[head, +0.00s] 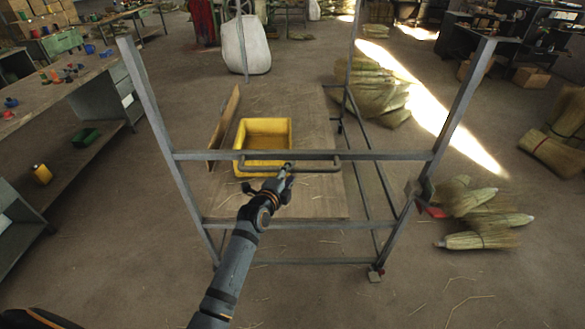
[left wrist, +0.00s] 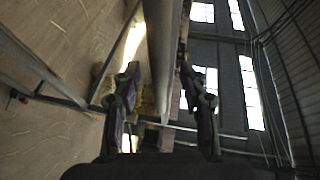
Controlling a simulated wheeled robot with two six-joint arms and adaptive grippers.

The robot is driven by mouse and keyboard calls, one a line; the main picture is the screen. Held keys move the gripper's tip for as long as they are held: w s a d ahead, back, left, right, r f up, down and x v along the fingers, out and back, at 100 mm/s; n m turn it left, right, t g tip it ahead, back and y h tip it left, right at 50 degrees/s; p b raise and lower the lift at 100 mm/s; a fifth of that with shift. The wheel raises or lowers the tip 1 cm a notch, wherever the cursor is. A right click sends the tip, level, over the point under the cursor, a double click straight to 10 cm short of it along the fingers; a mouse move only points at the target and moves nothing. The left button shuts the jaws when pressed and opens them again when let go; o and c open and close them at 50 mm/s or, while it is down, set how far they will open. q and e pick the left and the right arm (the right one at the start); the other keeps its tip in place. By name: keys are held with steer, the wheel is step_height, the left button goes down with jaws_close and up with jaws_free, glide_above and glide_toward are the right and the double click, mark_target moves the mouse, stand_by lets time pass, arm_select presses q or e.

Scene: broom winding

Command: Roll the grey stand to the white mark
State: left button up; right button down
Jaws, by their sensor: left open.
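The grey stand (head: 300,155) is a tall metal frame on casters, standing upright right in front of me. It has a wooden lower board (head: 318,200) and a grey handle bar (head: 322,171) on its near side. My left gripper (head: 289,168) is at the handle bar, near its middle. In the left wrist view the bar (left wrist: 162,40) runs between the two spread fingers of the open left gripper (left wrist: 160,84); I cannot tell whether either finger touches it. My right gripper is not in view. I cannot make out a white mark on the floor.
A yellow bin (head: 263,143) is inside the stand's frame. A workbench (head: 75,85) stands to the left. Broom bundles (head: 485,217) lie close to the stand's right side, with more straw (head: 378,90) behind it. A white sack (head: 246,50) is behind. Sunlight crosses the floor.

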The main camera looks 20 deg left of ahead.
mark_target(292, 171)
arm_select(q)
steer(key=x, duration=0.3)
steer(key=shift+w, duration=0.15)
steer(key=shift+f, duration=0.1)
jaws_close()
